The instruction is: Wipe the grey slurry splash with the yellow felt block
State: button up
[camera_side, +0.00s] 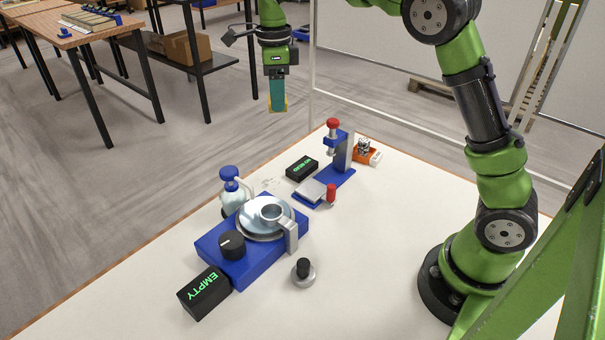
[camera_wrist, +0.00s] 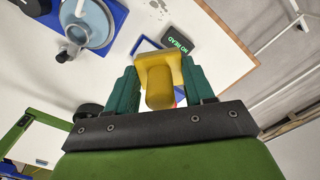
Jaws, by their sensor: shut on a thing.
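My gripper (camera_side: 278,106) hangs high at the back, above the far edge of the white table and well clear of its top. Its teal fingers are shut on the yellow felt block (camera_wrist: 158,86), which has a round grip and a wider flat pad beyond it. In the side view the fingers mostly hide the block and only thin yellow edges show. The grey slurry splash (camera_side: 269,184) is a faint patch of specks on the white table, between the spray bottle and the small black display. It also shows at the top of the wrist view (camera_wrist: 159,7), apart from the block.

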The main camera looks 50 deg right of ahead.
jog(key=w+a+f+n, duration=0.1)
jog(key=w+a+n, duration=0.15)
jog(key=a, duration=0.45)
send_over(256, 192)
notch_tip(256, 192, down, 12)
jog(key=shift+m, duration=0.35)
jog(key=shift+d+f, duration=0.1)
jog(key=shift+f, duration=3.7)
jog(key=shift+w+d+f, duration=0.1)
jog(key=shift+d+f, duration=0.3)
jog(key=shift+f, duration=0.25)
jog(key=shift+d, duration=3.3)
jog(key=shift+a, duration=3.8)
notch_tip(256, 192, up, 8)
jog(key=shift+d, duration=0.1)
